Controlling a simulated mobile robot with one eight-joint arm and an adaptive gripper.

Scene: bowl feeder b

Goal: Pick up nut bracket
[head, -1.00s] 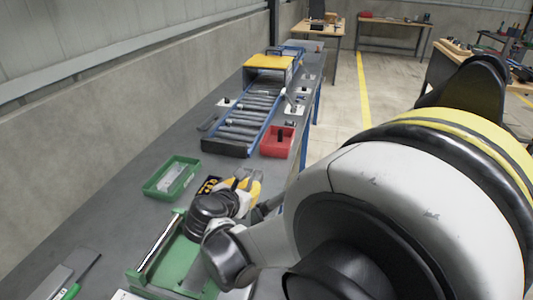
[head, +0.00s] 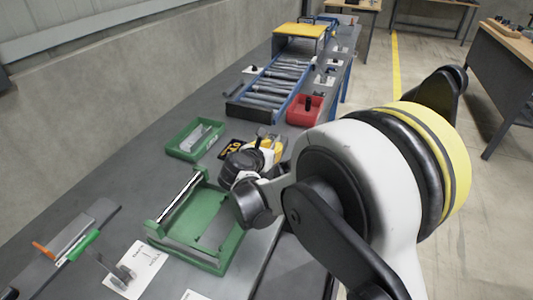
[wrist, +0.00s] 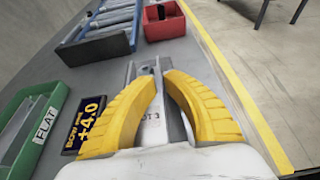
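My gripper (wrist: 161,80) has two yellow fingers that point down at the bench, their tips close together with a narrow gap. A small grey bracket-like part (wrist: 147,69), probably the nut bracket, is at the fingertips over a white card (wrist: 150,125) with partly hidden lettering. I cannot tell whether the fingers touch it. In the head view my gripper (head: 268,142) is beyond the green fixture, and a small dark upright piece shows at its tips. The fingers and wrist hide most of the part.
A green tray (head: 173,151) marked FLAT and a dark sign (wrist: 84,124) are to the left. A red bin (head: 294,116) and roller conveyor (head: 236,108) lie beyond. A green fixture (head: 224,263) is nearer. The bench edge is to the right.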

